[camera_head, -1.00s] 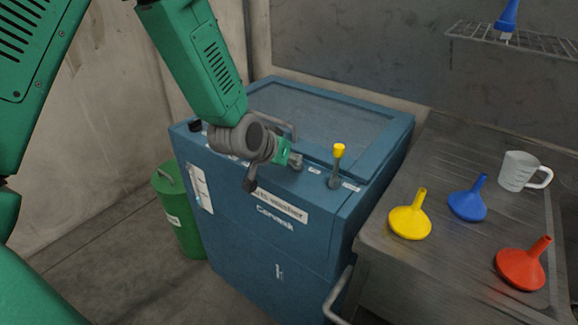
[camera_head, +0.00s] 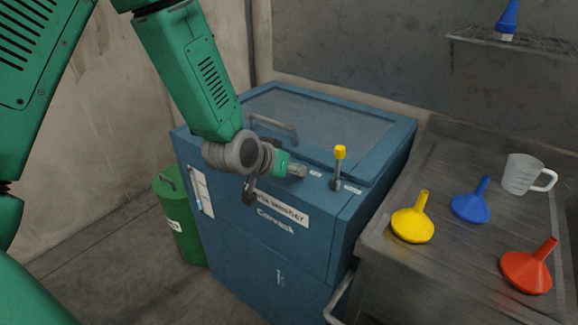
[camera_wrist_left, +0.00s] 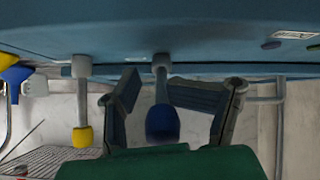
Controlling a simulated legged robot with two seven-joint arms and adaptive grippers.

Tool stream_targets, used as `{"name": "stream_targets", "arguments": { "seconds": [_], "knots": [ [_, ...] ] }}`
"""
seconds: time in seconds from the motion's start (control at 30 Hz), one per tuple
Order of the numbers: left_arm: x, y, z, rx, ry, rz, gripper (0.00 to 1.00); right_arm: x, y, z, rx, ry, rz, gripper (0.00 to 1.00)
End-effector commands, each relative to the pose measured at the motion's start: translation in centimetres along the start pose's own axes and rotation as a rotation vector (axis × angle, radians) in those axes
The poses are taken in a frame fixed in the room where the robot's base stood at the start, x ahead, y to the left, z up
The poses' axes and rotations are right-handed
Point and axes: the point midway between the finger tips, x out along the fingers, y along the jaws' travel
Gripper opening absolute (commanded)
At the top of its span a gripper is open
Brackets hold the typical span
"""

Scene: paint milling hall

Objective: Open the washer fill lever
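The blue washer cabinet (camera_head: 255,245) stands in the middle of the head view, with a glazed lid and a front label partly reading "washer". A lever with a yellow knob (camera_head: 340,153) stands upright on its top front edge; it also shows in the left wrist view (camera_wrist_left: 83,136). A second lever, with a dark blue knob (camera_wrist_left: 162,124), shows only in the wrist view; my gripper hides it in the head view. My left gripper (camera_head: 303,171) is open at this edge. In the wrist view its fingers (camera_wrist_left: 165,98) stand either side of the blue-knobbed lever, apparently without gripping it. My right gripper is out of view.
A metal table (camera_head: 448,255) on the right holds yellow (camera_head: 412,225), blue (camera_head: 471,206) and red (camera_head: 527,271) funnels and a clear jug (camera_head: 521,173). A lid handle (camera_head: 274,128) rises behind my gripper. A green bin (camera_head: 183,225) stands left.

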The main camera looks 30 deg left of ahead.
Motion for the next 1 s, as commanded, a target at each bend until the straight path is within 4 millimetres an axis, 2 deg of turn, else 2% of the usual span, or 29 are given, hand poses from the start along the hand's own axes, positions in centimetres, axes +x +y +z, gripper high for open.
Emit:
{"name": "stream_targets", "arguments": {
  "seconds": [0.63,1.0],
  "knots": [
    [-0.3,-0.1,-0.6,-0.001,0.013,0.007,0.31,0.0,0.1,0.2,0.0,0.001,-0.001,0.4],
    [-5.9,-0.4,-0.5,-0.003,0.013,0.008,0.31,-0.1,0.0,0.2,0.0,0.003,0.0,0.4]
  ]
}}
